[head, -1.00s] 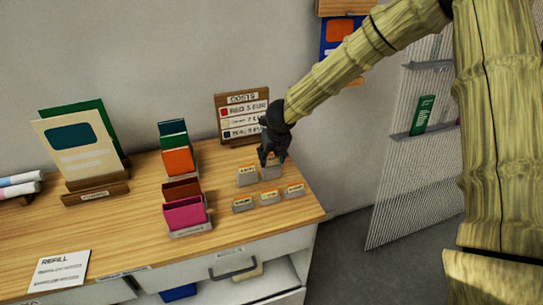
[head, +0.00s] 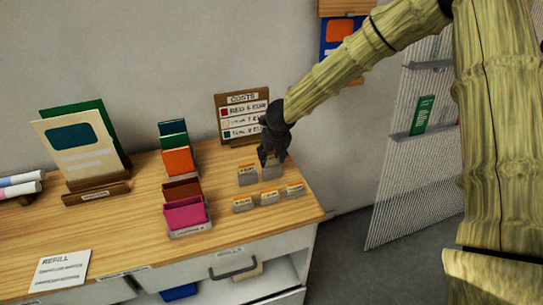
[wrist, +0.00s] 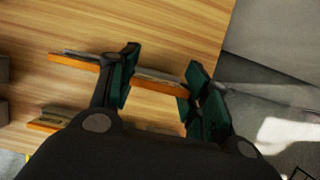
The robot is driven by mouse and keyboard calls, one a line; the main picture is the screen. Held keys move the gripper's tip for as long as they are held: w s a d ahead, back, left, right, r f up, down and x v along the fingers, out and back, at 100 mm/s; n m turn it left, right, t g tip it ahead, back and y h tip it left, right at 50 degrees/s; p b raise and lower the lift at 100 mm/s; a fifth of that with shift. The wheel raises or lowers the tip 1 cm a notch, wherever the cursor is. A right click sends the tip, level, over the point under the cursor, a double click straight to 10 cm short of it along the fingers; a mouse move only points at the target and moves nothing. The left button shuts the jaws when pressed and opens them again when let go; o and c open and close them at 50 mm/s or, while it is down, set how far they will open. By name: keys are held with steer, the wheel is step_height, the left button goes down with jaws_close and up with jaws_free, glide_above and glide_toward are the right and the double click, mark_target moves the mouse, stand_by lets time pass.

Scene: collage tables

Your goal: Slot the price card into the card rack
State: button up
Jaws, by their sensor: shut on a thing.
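Small grey card pieces with orange label strips stand at the right end of the table, two behind (head: 247,175) and several in front (head: 269,198); I take these as the card rack. My gripper (head: 270,160) is over the back right one and its fingers are shut on a grey card with an orange face, which I take as the price card (head: 271,172). In the wrist view the card (wrist: 160,86) lies between the green finger pads of my gripper (wrist: 158,88). Its lower part is hidden; I cannot tell whether it sits in a slot.
A wooden costs board (head: 243,118) stands close behind my gripper. Colored card holders (head: 186,215) stand to the left, with a larger display (head: 80,150) beyond. The table's right edge is near. Bare wood (head: 120,225) lies at the left front.

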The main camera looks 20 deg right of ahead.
steer(key=shift+f, duration=0.2)
steer(key=shift+f+b, duration=0.4)
steer(key=shift+f, duration=0.05)
steer(key=shift+f, duration=0.15)
stand_by(0.4)
steer(key=o, duration=1.2)
steer(key=shift+c, duration=0.2)
steer(key=shift+r+p, duration=2.3)
steer(key=shift+r, duration=0.5)
steer(key=shift+s+b, duration=0.35)
steer(key=shift+s, duration=0.2)
steer(key=s+r+b, duration=0.1)
steer(key=s+b, duration=0.1)
steer(key=s, duration=0.4)
steer(key=shift+d, duration=0.15)
